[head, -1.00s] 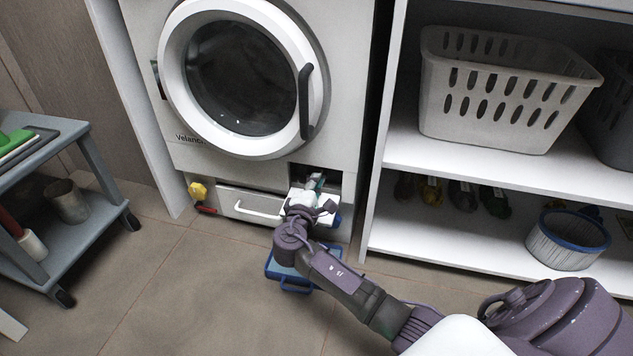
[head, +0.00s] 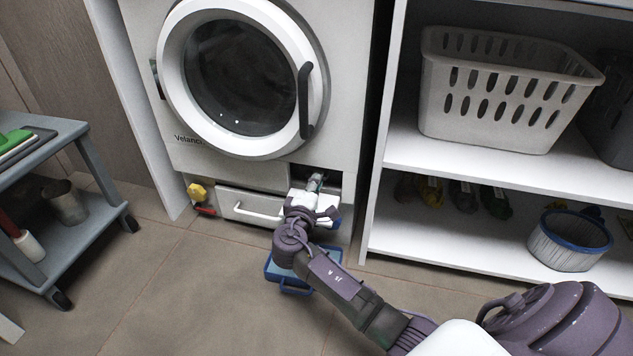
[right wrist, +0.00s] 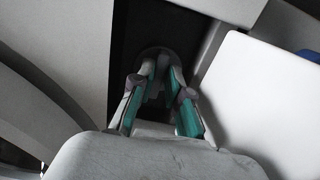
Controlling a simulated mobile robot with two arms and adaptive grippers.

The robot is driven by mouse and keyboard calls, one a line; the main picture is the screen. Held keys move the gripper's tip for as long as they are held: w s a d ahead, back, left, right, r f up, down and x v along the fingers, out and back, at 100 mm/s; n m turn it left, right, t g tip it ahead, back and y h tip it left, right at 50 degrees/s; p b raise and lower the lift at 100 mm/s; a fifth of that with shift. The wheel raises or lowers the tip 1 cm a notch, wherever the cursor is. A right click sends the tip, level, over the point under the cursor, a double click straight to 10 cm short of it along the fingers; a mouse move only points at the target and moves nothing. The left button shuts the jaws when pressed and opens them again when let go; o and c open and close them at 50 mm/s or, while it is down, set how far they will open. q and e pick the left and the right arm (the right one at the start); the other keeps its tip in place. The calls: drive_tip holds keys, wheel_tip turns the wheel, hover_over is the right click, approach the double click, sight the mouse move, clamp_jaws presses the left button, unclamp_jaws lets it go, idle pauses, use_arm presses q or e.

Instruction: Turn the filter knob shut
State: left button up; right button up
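The white washing machine (head: 345,100) has an open recess (head: 325,180) at its lower right, with a white flap (head: 327,203) hanging open in front. My right gripper (head: 316,182) reaches over the flap into this recess. In the right wrist view, the teal-padded fingers of my right gripper (right wrist: 162,82) are close together in front of a dark round filter knob (right wrist: 157,52). They appear closed on its grey middle grip, which the fingers mostly hide. The knob is too small and covered to make out in the head view. My left gripper is not in view.
A blue tray (head: 273,272) lies on the floor below the flap, partly under my right arm. A drawer with a white handle (head: 257,213) and a yellow knob (head: 197,192) are left of the recess. A shelf unit (head: 410,235) stands right, a grey cart (head: 95,215) left.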

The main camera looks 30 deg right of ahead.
drive_tip(key=o, duration=0.3)
